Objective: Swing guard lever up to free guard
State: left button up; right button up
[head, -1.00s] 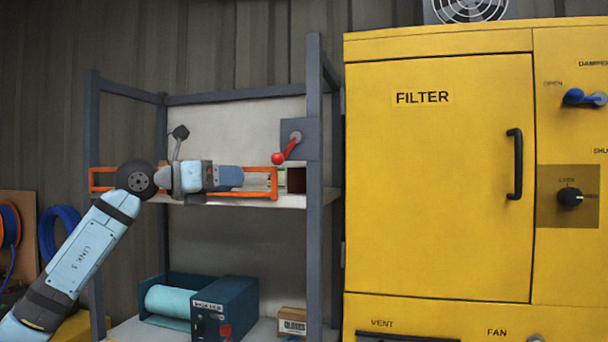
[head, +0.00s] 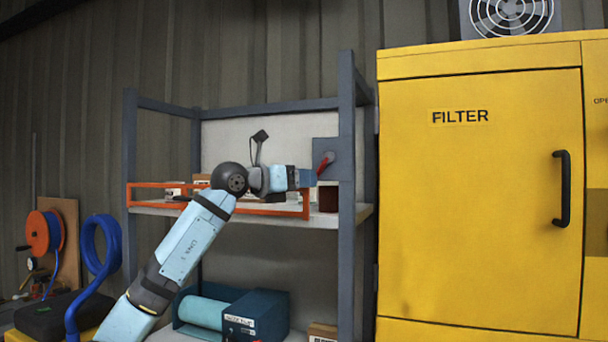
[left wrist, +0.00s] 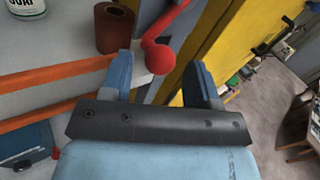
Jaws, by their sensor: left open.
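The red guard lever (head: 325,163) is pivoted on a grey plate (head: 328,150) on the shelf's right post and slants down to the left. Its ball knob (left wrist: 160,58) shows in the left wrist view; in the head view my gripper hides it. My left gripper (head: 312,178) is at the knob. In the left wrist view its open fingers (left wrist: 160,72) appear on either side of the knob, with gaps and no visible contact. The orange guard (head: 298,214) runs along the front of the upper shelf, partly behind my arm. My right gripper is out of view.
The shelf's right post (head: 347,240) and the yellow filter cabinet (head: 470,220) stand close to the right of the lever. A brown cylinder (left wrist: 115,28) stands on the shelf behind the guard. A blue box (head: 258,310) sits on the lower shelf.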

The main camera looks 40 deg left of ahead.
pick_arm(q)
jog(key=shift+w+d, duration=0.2)
jog(key=shift+w, duration=0.35)
jog(key=shift+s, duration=0.1)
grip_shut()
